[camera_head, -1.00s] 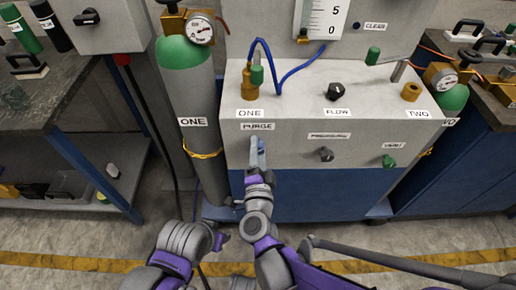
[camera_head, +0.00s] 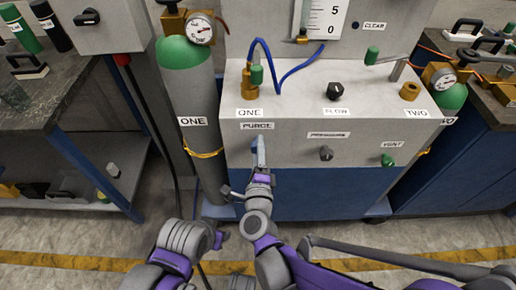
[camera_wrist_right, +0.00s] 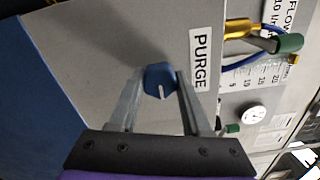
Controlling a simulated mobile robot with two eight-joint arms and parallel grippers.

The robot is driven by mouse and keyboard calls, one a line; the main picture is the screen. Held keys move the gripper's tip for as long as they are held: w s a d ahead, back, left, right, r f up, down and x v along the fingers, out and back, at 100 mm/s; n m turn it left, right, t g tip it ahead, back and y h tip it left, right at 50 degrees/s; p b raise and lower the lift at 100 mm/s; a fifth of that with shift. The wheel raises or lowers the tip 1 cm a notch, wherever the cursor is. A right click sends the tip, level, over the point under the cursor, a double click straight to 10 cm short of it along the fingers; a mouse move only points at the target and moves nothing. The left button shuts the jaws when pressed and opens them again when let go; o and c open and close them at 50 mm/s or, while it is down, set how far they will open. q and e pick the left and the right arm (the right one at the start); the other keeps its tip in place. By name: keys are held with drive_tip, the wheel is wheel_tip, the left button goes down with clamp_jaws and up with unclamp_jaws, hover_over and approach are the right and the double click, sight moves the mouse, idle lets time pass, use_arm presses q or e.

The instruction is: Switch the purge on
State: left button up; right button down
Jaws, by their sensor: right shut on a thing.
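The purge knob (camera_wrist_right: 160,81) is small, blue and faceted, with a white pointer line that points down in the right wrist view. It sits on the grey front panel beside the PURGE label (camera_wrist_right: 201,58). The label also shows in the head view (camera_head: 257,126), just above my right gripper. My right gripper (camera_wrist_right: 158,84) has its two grey fingers on either side of the knob and is shut on it. In the head view, my right gripper (camera_head: 258,150) reaches up to the panel and mostly hides the knob.
On the same panel are a black pressure knob (camera_head: 326,153) and a green vent knob (camera_head: 388,160). A black flow knob (camera_head: 335,88) is on top. Gas cylinder ONE (camera_head: 188,95) stands close at the left, with a gauge (camera_head: 200,30). A blue hose (camera_head: 291,70) loops above.

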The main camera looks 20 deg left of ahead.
idle(0.5)
drive_tip(key=shift+c, duration=1.8)
unclamp_jaws()
use_arm(q)
drive_tip(key=shift+s, duration=0.15)
use_arm(e)
drive_tip(key=shift+s, duration=0.1)
